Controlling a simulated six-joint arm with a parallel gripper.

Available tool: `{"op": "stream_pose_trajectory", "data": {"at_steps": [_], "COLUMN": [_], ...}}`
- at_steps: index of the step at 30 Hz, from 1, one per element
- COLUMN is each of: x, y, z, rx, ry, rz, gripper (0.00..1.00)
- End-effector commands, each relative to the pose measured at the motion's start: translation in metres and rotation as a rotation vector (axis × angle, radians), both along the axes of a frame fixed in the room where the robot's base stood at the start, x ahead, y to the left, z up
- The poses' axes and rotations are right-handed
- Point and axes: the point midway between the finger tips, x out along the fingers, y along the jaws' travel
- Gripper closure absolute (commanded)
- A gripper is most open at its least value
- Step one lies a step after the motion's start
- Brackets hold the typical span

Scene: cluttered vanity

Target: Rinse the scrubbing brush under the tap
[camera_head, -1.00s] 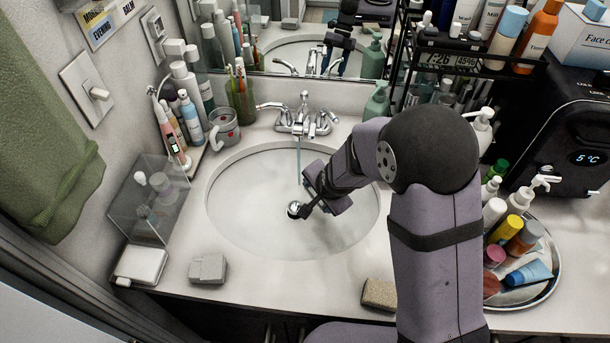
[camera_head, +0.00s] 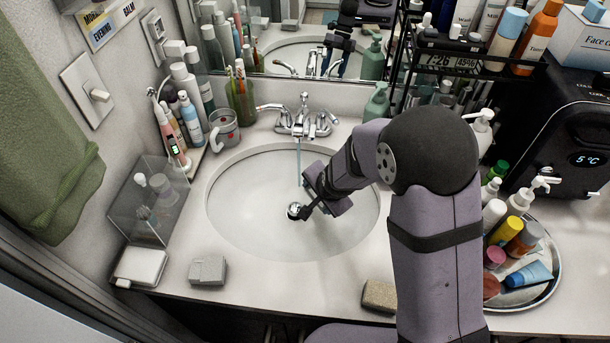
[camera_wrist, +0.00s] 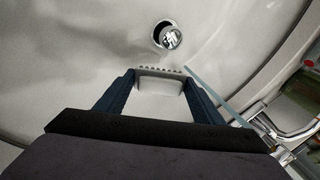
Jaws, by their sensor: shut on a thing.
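The scrubbing brush (camera_wrist: 160,84) is pale, with a row of dark bristle tips along its far edge. It sits between the two fingers of my gripper (camera_wrist: 160,92), which is shut on it. In the head view my gripper (camera_head: 312,208) is low over the sink basin (camera_head: 240,220), by the drain (camera_head: 294,210); the arm hides the brush there. The chrome tap (camera_head: 303,118) is running. Its thin bluish water stream (camera_head: 298,158) falls toward my wrist. In the wrist view the stream (camera_wrist: 215,93) passes right of the brush; I cannot tell if it touches the bristles.
A grey block (camera_head: 208,270) and a tan sponge (camera_head: 380,295) lie on the front counter. A mug (camera_head: 223,128) stands left of the tap. A round tray (camera_head: 545,290) with several bottles is at right, a clear box (camera_head: 150,205) at left. The left basin is free.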

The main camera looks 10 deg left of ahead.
Motion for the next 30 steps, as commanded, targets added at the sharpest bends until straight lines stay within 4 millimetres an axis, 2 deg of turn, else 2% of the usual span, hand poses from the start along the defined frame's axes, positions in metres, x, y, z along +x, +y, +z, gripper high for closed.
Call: {"op": "stream_pose_trajectory", "data": {"at_steps": [11,30], "x": [-0.005,-0.043], "y": [-0.002,-0.018], "z": [0.005,0.039], "rx": [0.001,0.000], "ry": [-0.001,-0.001], "rz": [0.000,0.001], "gripper": [0.60,0.60]}}
